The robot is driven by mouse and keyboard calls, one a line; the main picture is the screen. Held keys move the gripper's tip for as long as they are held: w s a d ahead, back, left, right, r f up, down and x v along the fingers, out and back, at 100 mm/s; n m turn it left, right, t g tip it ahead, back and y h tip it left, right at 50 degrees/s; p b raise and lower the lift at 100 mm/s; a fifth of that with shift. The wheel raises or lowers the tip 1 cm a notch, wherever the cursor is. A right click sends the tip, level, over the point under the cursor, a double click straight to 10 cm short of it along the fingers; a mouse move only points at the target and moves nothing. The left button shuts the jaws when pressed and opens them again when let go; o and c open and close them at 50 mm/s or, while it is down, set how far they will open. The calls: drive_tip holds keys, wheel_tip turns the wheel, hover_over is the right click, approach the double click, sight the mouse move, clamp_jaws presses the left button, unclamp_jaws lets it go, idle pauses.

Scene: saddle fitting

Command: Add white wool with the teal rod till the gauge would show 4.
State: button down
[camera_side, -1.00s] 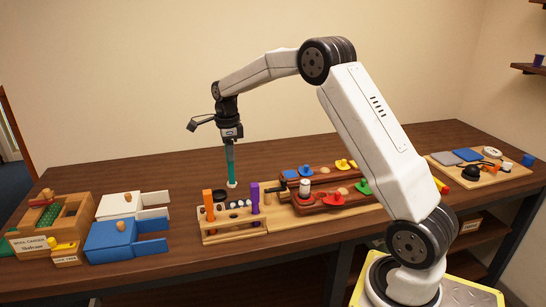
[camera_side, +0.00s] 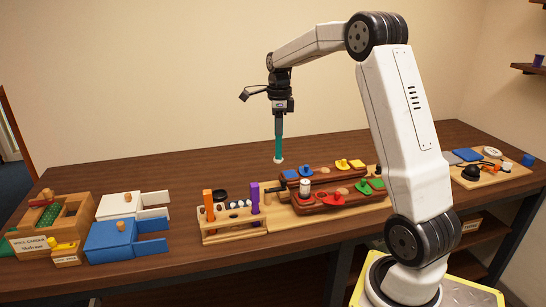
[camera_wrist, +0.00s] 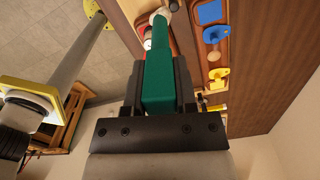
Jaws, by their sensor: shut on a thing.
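My gripper (camera_side: 280,112) is shut on the teal rod (camera_side: 278,145), which hangs upright above the table. It also shows in the wrist view, where the teal rod (camera_wrist: 158,75) runs away from the jaws (camera_wrist: 158,95). A small white tuft (camera_side: 278,161) is at the rod's lower tip; in the wrist view a whitish tip (camera_wrist: 160,14) shows at the far end. A white box (camera_side: 118,205) with an open drawer stands at the left. The reddish-brown saddle boards (camera_side: 335,198) lie right of and below the rod, with coloured knobbed pieces. I cannot make out a gauge.
A wooden rack (camera_side: 233,231) holds an orange rod (camera_side: 208,203), a purple rod (camera_side: 255,197) and small white pieces. A blue box (camera_side: 112,240) and a labelled wooden box (camera_side: 62,215) stand at the left. A tray (camera_side: 490,175) lies at the far right. The table behind the rack is clear.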

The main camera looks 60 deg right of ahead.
drive_tip(key=s+d+m, duration=0.2)
drive_tip(key=s+d, duration=0.1)
drive_tip(key=s, duration=0.4)
drive_tip(key=s+d+m, duration=0.1)
drive_tip(key=s+d, duration=0.2)
drive_tip(key=s, duration=0.3)
drive_tip(key=shift+a+f, duration=0.15)
drive_tip(key=shift+f, duration=2.65)
drive_tip(key=shift+f, duration=4.3)
drive_tip(key=shift+r, duration=0.15)
